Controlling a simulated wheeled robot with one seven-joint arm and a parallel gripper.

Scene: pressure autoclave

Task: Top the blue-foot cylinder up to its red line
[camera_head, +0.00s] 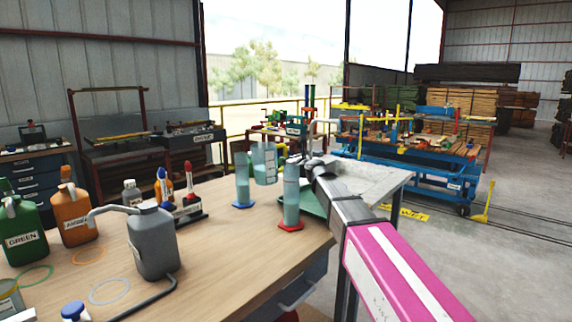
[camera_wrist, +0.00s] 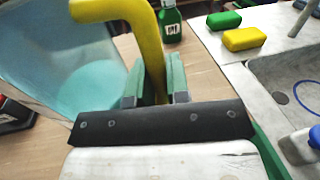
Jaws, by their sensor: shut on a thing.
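The blue-foot cylinder (camera_head: 242,185) stands on the wooden bench, with teal liquid in its lower part and a clear upper part. Its red line is too small to make out. A red-foot cylinder (camera_head: 291,200) stands to its right, nearer the bench edge. My gripper (camera_head: 303,163) is shut on the yellow handle (camera_wrist: 150,50) of a clear jug (camera_head: 264,160) holding teal liquid. The jug is in the air between the two cylinders in the head view, close to the blue-foot cylinder's top. The jug's body (camera_wrist: 60,60) fills the left of the wrist view.
A grey can with a spout (camera_head: 153,240), an orange jug (camera_head: 73,215) and a green jug (camera_head: 22,230) stand at the left. Small bottles and a dark rack (camera_head: 190,213) are behind. The wrist view shows sponges (camera_wrist: 240,38) beside a sink (camera_wrist: 285,90).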

